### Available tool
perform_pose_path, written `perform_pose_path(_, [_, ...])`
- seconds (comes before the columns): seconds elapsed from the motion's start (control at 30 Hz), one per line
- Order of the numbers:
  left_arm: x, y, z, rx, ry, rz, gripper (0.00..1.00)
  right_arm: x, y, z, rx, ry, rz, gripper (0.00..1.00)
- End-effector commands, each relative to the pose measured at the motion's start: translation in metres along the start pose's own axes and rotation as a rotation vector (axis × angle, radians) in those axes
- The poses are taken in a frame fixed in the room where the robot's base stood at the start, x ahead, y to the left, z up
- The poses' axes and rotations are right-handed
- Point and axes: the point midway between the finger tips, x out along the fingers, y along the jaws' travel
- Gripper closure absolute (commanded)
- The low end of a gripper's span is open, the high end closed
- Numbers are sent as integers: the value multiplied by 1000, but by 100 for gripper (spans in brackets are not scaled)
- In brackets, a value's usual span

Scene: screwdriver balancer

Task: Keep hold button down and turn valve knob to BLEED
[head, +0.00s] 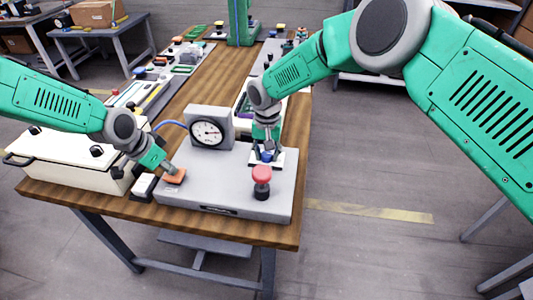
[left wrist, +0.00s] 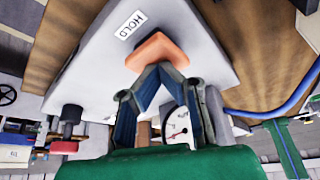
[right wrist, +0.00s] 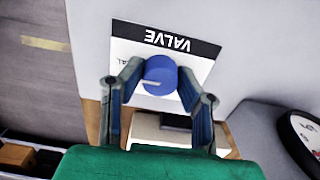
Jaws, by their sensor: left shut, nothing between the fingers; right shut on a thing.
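The orange hold button (head: 174,176) sits at the left end of the grey panel (head: 225,187), beside a HOLD label (left wrist: 130,24) in the left wrist view. My left gripper (head: 169,168) is shut and empty, its fingertips (left wrist: 158,68) at the button and apparently touching it; how far the button is pressed cannot be told. The blue valve knob (right wrist: 160,75) stands on a white plate marked VALVE (right wrist: 180,42). My right gripper (head: 266,150) is shut on the knob, one finger on each side. The BLEED marking is hidden or too small to read.
A dial gauge (head: 207,133) stands at the panel's back with a blue hose (head: 170,124). A red mushroom button (head: 262,175) stands just in front of the valve. A white case (head: 75,155) lies left of the panel. Other equipment fills the bench behind.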

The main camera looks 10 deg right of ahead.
Motion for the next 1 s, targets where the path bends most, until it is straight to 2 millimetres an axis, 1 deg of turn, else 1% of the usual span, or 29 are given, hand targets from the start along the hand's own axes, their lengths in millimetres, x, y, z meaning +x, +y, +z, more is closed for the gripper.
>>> perform_pose_path(0.17, [1,1,2,0,-3,2,100,-1,-1,0,-72,2,-1,99])
perform_pose_path(0.37, [1,1,2,0,-3,2,100,-1,-1,0,-221,2,-1,99])
perform_pose_path(1.0, [1,1,1,0,-3,2,100,-1,-1,-1,-826,4,-1,99])
